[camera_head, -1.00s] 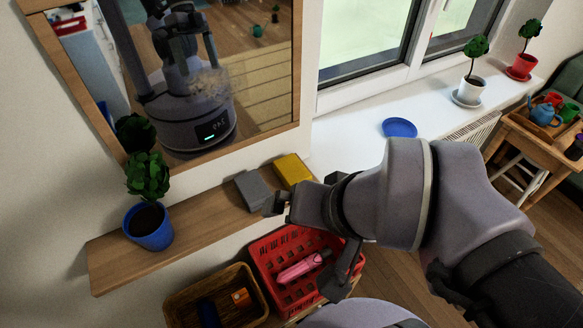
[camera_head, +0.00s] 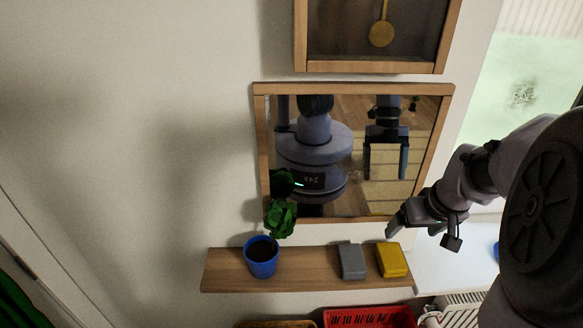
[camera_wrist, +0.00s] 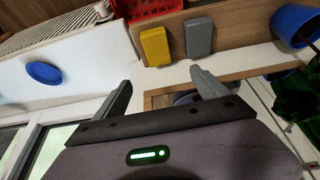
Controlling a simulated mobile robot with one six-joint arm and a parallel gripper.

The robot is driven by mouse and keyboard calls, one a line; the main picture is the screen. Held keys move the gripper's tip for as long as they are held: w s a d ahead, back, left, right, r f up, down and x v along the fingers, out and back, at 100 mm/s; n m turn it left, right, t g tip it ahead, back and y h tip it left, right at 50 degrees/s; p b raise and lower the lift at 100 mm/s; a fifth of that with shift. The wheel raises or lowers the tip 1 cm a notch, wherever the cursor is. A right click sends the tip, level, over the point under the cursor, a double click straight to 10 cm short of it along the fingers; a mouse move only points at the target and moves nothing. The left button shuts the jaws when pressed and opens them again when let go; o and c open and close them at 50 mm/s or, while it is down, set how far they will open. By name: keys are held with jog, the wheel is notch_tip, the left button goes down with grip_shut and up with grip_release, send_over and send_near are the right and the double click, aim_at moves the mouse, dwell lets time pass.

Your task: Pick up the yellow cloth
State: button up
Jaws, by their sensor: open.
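The yellow cloth (camera_head: 391,260) is a small folded block lying on the right end of the wooden shelf (camera_head: 225,275). In the wrist view the yellow cloth (camera_wrist: 154,48) shows beyond my fingertips, beside a grey block. My gripper (camera_head: 422,236) is to the right of the cloth and apart from it. In the wrist view my gripper (camera_wrist: 162,82) has its two fingers spread with nothing between them.
A grey block (camera_head: 352,260) lies just left of the cloth. A blue pot with a small tree (camera_head: 262,257) stands further left. A mirror (camera_head: 300,215) hangs above the shelf. A red basket (camera_head: 370,318) is below. A blue plate (camera_wrist: 44,72) lies on the white sill (camera_wrist: 85,60).

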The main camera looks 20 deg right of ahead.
jog(key=b, duration=0.4)
send_over(392, 256)
jog(key=f, duration=1.1)
jog(key=shift+s+a+f, duration=0.1)
jog(key=shift+s+f, duration=0.2)
jog(key=shift+s, duration=0.1)
jog(key=b+x, duration=0.1)
jog(key=x, duration=0.1)
jog(key=s+b+x, duration=0.1)
jog(key=x, duration=0.2)
jog(key=shift+f+b, duration=0.3)
jog(key=shift+w, duration=0.15)
jog(key=shift+f, duration=0.1)
jog(key=c, duration=1.4)
jog(key=shift+c, duration=0.2)
